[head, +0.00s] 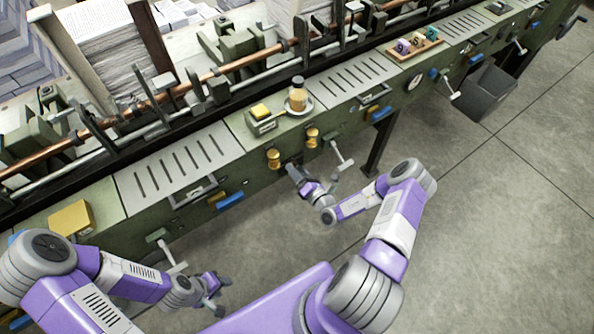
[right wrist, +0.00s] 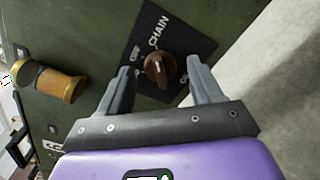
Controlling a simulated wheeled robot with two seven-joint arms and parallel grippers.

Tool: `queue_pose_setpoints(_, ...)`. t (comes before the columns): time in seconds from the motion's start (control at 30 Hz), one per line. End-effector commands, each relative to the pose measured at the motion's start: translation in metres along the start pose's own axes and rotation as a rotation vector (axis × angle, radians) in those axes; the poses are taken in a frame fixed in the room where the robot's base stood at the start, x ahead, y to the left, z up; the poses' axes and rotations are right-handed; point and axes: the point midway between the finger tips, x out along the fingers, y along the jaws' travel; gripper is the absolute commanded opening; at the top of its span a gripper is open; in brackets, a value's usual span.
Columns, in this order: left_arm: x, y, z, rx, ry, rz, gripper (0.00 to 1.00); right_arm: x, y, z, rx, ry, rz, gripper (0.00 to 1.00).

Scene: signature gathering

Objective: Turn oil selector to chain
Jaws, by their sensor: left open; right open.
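The oil selector (right wrist: 160,70) is a round brown knob on a black plate on the green machine front. The word CHAIN is printed above it in the right wrist view. Smaller labels stand to its left and right, hard to read and partly hidden by my fingers. I cannot clearly tell where the knob points. My right gripper (right wrist: 161,78) is open, one finger on each side of the knob; I cannot tell whether they touch it. In the head view my right gripper (head: 291,167) is against the machine front and hides the selector. My left gripper (head: 220,289) is open, low, away from the machine.
The floor in front is clear.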

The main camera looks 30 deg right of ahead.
Motion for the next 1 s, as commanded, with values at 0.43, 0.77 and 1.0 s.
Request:
queue_pose_setpoints(0.43, -0.009, 0.003, 0.000, 0.000, 0.000, 0.000, 0.43, -0.066, 0.000, 0.000, 0.001, 0.001, -0.004, 0.65)
queue_pose_setpoints(0.77, -0.009, 0.003, 0.000, 0.000, 0.000, 0.000, 0.43, -0.072, 0.000, 0.000, 0.000, 0.000, -0.001, 0.65)
queue_pose_setpoints(1.0, -0.009, 0.003, 0.000, 0.000, 0.000, 0.000, 0.43, -0.072, 0.000, 0.000, 0.000, 0.000, -0.001, 0.65)
